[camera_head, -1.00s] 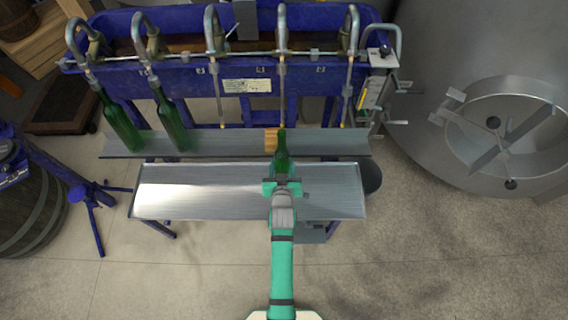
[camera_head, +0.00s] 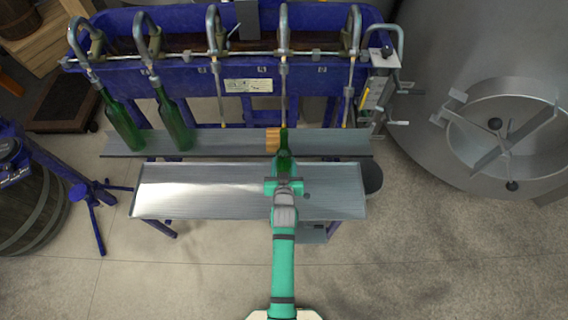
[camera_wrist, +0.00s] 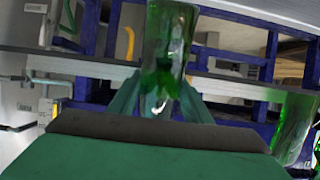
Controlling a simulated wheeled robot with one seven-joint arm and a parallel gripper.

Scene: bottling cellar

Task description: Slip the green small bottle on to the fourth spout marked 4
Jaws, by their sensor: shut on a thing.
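My gripper (camera_head: 284,187) is shut on a green small bottle (camera_head: 284,158), which it holds neck away from me over the metal shelves. The bottle also fills the upper middle of the wrist view (camera_wrist: 168,50), between my fingers. The fourth spout (camera_head: 284,85) from the left hangs as a thin tube from the blue filler. Its lower end meets the bottle's mouth in the head view; I cannot tell whether the tip is inside the neck or only in line with it.
Two green bottles (camera_head: 122,122) (camera_head: 174,122) sit on the first and second spouts. A wooden block (camera_head: 272,139) is on the back shelf (camera_head: 225,142), just left of the held bottle's neck. The front metal tray (camera_head: 200,190) is bare. A steel tank (camera_head: 450,50) stands at the right.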

